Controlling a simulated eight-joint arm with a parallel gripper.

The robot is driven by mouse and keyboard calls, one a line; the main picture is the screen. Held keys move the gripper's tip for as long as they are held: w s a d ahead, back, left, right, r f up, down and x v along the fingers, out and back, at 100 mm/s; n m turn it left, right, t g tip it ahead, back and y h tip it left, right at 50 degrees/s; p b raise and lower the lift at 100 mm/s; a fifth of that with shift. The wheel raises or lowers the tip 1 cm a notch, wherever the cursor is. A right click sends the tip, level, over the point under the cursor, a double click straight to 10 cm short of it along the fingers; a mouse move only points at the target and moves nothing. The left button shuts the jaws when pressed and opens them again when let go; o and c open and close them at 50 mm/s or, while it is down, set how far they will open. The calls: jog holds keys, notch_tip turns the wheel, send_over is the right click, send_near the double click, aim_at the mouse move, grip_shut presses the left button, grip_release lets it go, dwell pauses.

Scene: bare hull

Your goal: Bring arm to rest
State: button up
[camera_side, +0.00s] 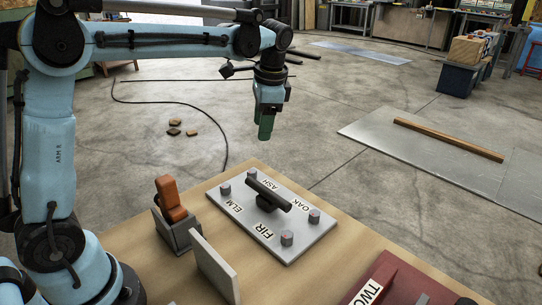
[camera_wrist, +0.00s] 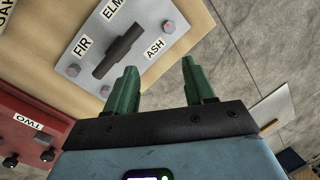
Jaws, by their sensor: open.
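My gripper (camera_side: 267,132) hangs in the air with its green fingers pointing down, behind and above the far edge of the wooden table (camera_side: 130,240). In the wrist view the fingers of my gripper (camera_wrist: 160,72) are apart with nothing between them. A grey plate (camera_side: 316,232) lies on the table, with labels reading ELM, ASH, OAK and FIR. A dark bar handle (camera_side: 270,194) sits at its middle, clear of my gripper. The plate also shows in the wrist view (camera_wrist: 160,14), with the handle (camera_wrist: 120,50) lying diagonally.
An orange-brown object (camera_side: 171,198) stands in a grey holder (camera_side: 180,236). A pale upright panel (camera_side: 213,268) stands near it. A red box (camera_side: 400,275) labelled TWO is at the table's right. A wooden beam (camera_side: 448,139) lies on a floor sheet. The air around my gripper is clear.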

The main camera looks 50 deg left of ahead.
jog(key=s+d+f+n+t+h, duration=0.1)
jog(key=s+d+f+n+t, duration=0.1)
jog(key=s, duration=0.5)
jog(key=s+d+f+n+t+h, duration=0.1)
jog(key=s+d+f+n+t, duration=0.1)
jog(key=s, duration=0.6)
jog(key=shift+d+n+t, duration=0.45)
jog(key=shift+n+t, duration=0.75)
jog(key=shift+t, duration=0.4)
